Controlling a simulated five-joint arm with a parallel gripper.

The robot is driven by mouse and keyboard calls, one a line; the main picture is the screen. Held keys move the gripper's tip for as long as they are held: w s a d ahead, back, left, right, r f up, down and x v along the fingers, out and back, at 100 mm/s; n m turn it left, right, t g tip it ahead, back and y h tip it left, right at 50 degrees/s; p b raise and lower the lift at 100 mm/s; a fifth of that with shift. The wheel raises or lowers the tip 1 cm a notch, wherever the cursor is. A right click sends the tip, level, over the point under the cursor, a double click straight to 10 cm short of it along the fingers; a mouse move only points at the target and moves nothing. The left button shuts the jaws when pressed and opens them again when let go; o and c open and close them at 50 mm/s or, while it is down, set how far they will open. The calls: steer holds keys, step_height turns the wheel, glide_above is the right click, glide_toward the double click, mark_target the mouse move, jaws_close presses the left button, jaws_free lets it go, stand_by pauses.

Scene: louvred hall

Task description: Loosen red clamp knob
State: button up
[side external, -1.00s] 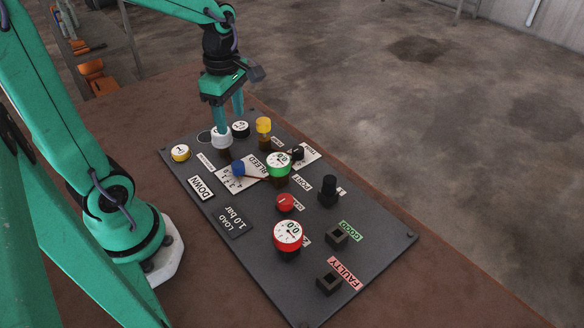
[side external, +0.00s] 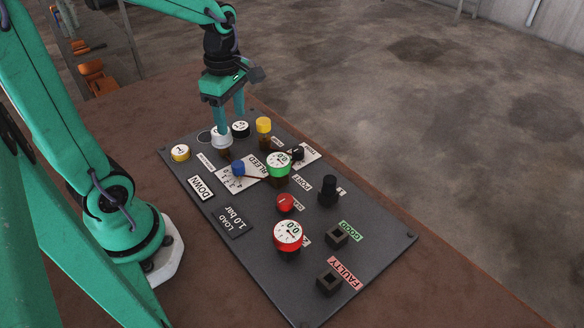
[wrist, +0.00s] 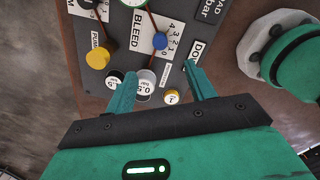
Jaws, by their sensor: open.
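The red knob (side external: 285,202) sits near the middle of the dark panel (side external: 255,215) in the side view, between the green-rimmed gauge (side external: 278,160) and the red-rimmed gauge (side external: 288,233). Its small label is too fine to read fully. My gripper (side external: 229,122) is open at the panel's far end, well away from the red knob. A whitish weight (side external: 221,136) stands at its fingers. The red knob is outside the wrist view.
A blue knob (side external: 238,168) sits by the BLEED scale, with a yellow knob (side external: 263,126) behind. A tall black knob (side external: 328,190) stands right of the red one. Square black sockets (side external: 337,236) marked GOOD and FAULTY are at the near end. Table (side external: 420,300) is bare around the panel.

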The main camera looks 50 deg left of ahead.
steer(key=d+m, duration=0.1)
steer(key=m, duration=2.1)
glide_toward(285, 199)
steer(key=shift+a+f, duration=0.1)
steer(key=shift+a, duration=0.45)
steer(key=shift+d+f+m, duration=0.2)
steer(key=shift+d+m, duration=0.4)
steer(key=shift+m, duration=0.2)
steer(key=shift+f, duration=0.2)
steer(key=shift+f, duration=3.9)
steer(key=shift+f, duration=0.1)
steer(key=shift+f, duration=0.8)
